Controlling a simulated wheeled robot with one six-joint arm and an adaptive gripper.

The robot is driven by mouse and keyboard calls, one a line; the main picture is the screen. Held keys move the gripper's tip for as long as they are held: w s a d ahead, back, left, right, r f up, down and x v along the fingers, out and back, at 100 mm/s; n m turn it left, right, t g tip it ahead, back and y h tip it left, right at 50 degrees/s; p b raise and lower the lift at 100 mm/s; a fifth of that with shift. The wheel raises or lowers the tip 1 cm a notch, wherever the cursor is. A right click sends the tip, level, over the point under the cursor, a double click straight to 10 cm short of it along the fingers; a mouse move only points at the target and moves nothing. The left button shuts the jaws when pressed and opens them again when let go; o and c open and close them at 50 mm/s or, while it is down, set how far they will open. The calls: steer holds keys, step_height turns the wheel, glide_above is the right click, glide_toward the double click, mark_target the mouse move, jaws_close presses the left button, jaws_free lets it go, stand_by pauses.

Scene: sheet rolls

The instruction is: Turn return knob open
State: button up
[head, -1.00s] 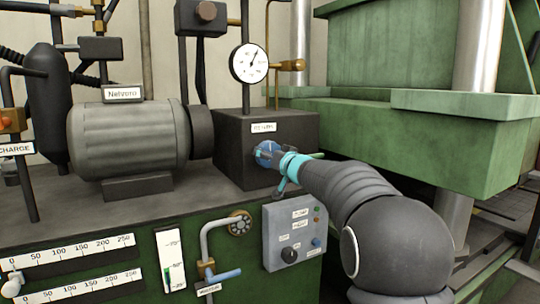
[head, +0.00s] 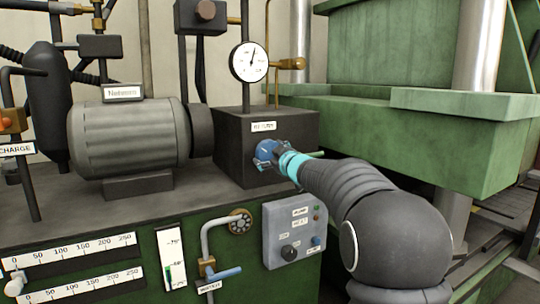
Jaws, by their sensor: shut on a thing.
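The return knob (head: 264,152) is a blue round knob on the front face of a dark block (head: 235,162), under a small white label (head: 263,126). My gripper (head: 277,154) is at the knob and shut on it, with a light blue band around my wrist just behind. My wrist and gripper hide the right part of the knob. The fingertips are small and hard to make out at this distance.
A pressure gauge (head: 249,62) stands above the block. A grey motor (head: 128,140) is to the left. A grey control box (head: 294,232) and a blue-handled lever (head: 221,276) sit below. Green press parts (head: 400,140) lie close to the right of my arm.

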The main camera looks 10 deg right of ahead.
steer(key=n+b, duration=0.1)
steer(key=n, duration=0.3)
steer(key=shift+f+n, duration=0.1)
steer(key=shift+n, duration=0.2)
steer(key=n+b, duration=0.2)
steer(key=n, duration=0.2)
steer(key=shift+n, duration=0.3)
steer(key=n+b, duration=0.2)
steer(key=n, duration=0.3)
steer(key=shift+n+b, duration=0.8)
steer(key=shift+n, duration=1.2)
steer(key=o, duration=0.9)
